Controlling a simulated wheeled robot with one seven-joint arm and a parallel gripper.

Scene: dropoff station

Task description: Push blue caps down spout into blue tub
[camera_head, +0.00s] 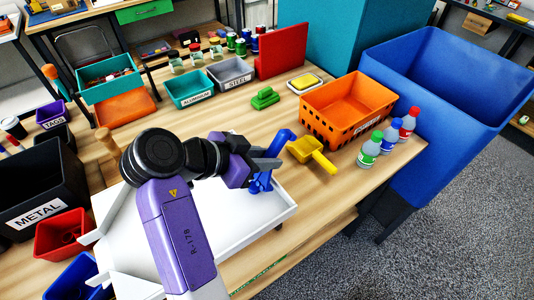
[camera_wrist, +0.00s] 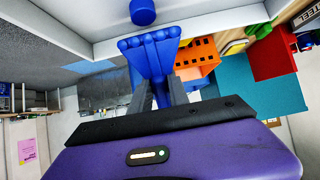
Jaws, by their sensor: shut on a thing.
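My gripper (camera_head: 262,165) is shut on a blue tool (camera_head: 284,140) with a ridged, rake-like end, above the white tray. The tool (camera_wrist: 152,55) stands out beyond my fingers (camera_wrist: 156,92) in the wrist view. One blue cap (camera_wrist: 142,12) lies on the white surface just past the ridged end, apart from it. In the head view I cannot separate caps from the blue tool. The white tray (camera_head: 262,222) narrows toward a spout (camera_head: 98,262) at lower left. The blue tub (camera_head: 68,283) sits by the spout, cut by the frame edge. My arm hides much of the tray.
A red tub (camera_head: 62,236) and black METAL bin (camera_head: 45,190) stand left. A yellow scoop (camera_head: 312,153), orange crate (camera_head: 345,112) and several bottles (camera_head: 390,137) stand right, before a big blue bin (camera_head: 420,145).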

